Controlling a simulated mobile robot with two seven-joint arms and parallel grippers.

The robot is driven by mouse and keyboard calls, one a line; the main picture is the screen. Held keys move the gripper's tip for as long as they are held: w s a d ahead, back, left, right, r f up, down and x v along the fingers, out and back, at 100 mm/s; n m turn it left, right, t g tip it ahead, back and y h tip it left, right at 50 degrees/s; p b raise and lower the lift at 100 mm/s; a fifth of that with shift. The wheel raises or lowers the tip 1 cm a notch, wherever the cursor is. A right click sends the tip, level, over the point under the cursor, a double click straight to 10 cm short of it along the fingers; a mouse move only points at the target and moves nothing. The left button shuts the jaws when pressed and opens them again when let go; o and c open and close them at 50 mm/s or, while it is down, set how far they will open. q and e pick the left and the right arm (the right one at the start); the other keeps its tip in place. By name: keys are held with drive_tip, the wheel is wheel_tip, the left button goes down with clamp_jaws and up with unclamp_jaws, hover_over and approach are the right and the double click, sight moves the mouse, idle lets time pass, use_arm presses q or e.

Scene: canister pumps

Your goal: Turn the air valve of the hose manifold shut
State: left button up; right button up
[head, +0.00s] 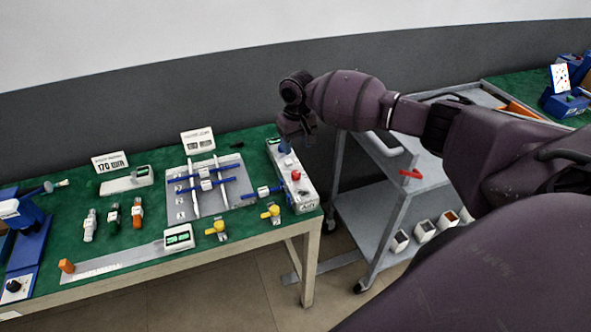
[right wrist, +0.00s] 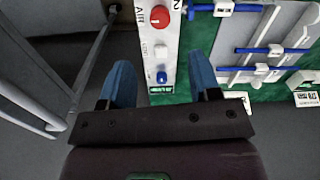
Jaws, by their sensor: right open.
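A long white box (head: 292,176) labelled AIR stands at the right end of the green table. A red round knob (head: 296,175) sits on its top; in the right wrist view the knob (right wrist: 159,18) is beside the AIR lettering. A small white block (right wrist: 161,49) and a blue knob (right wrist: 161,77) lie in line with it. My right gripper (head: 297,136) is above the box's far end. In the right wrist view its blue fingers (right wrist: 160,60) are open and empty, one on each side of the box, with the blue knob between them. My left gripper is not in view.
A grey plate (head: 232,197) with crossing white and blue pipes lies left of the box. Yellow-handled fittings (head: 272,212) sit near the table's front edge. A grey cart (head: 350,205) stands to the right, with a gap between it and the table.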

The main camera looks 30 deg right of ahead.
sight(296, 172)
wheel_tip(296, 172, down, 11)
drive_tip(key=shift+a+r+b, duration=0.1)
drive_tip(key=shift+r+b, duration=0.05)
drive_tip(key=shift+b, duration=0.4)
drive_tip(key=c, duration=0.9)
